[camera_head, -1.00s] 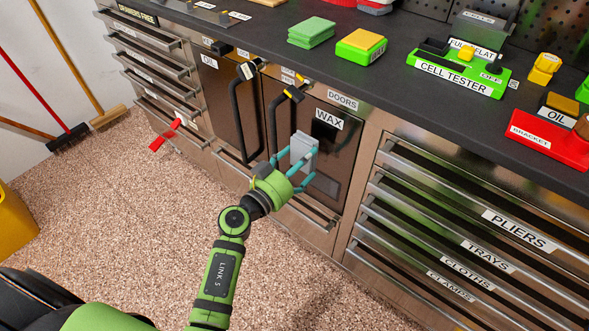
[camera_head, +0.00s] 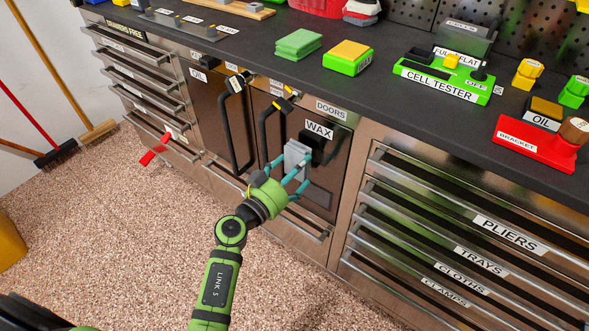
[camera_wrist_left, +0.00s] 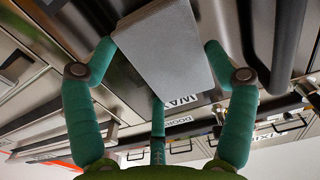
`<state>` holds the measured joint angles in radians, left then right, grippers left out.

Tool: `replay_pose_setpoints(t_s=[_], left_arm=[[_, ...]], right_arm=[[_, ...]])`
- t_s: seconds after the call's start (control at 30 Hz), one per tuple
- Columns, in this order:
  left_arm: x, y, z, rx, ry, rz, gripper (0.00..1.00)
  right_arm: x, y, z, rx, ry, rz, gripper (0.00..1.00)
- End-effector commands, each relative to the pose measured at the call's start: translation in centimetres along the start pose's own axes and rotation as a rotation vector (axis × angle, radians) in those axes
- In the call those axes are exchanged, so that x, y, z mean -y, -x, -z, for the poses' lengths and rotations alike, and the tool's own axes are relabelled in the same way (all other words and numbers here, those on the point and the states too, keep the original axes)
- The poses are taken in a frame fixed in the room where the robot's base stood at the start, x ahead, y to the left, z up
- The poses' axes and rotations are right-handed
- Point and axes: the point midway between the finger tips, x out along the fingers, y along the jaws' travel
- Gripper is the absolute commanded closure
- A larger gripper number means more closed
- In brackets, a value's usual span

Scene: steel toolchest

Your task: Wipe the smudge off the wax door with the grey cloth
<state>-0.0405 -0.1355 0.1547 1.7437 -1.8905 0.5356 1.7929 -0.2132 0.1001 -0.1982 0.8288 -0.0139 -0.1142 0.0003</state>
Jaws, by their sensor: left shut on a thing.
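The wax door (camera_head: 338,160), labelled WAX, is a dark brown steel door in the chest's front and looks shut. My left gripper (camera_head: 289,175) is in front of it, shut on the grey cloth (camera_head: 297,158). The cloth is a flat grey block, held upright just below and left of the WAX label. In the left wrist view the cloth (camera_wrist_left: 165,45) lies between the teal fingers, with the door label behind it. I cannot tell whether it touches the door. A black patch (camera_head: 313,144) shows beside the cloth; I cannot tell if it is the smudge. My right gripper is out of view.
Black bar handles (camera_head: 236,130) stand out left of the cloth. The drawer stack with PLIERS and CLOTHS labels (camera_head: 455,220) is to the right. The worktop (camera_head: 290,62) above holds green pads (camera_head: 298,43) and a cell tester (camera_head: 443,78).

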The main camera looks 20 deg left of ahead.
Motion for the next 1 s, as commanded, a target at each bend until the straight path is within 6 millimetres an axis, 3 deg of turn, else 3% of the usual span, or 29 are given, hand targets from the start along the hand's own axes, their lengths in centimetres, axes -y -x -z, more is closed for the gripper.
replay_pose_setpoints(t_s=[0.73, 1.0], left_arm=[[-0.1, -1.4, 0.1, -0.001, 0.001, -0.001, 0.42], [-2.0, -1.4, 0.3, 0.0, 0.004, -0.001, 0.42]], right_arm=[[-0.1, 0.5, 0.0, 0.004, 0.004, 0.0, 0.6], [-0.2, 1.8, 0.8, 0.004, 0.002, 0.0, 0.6]])
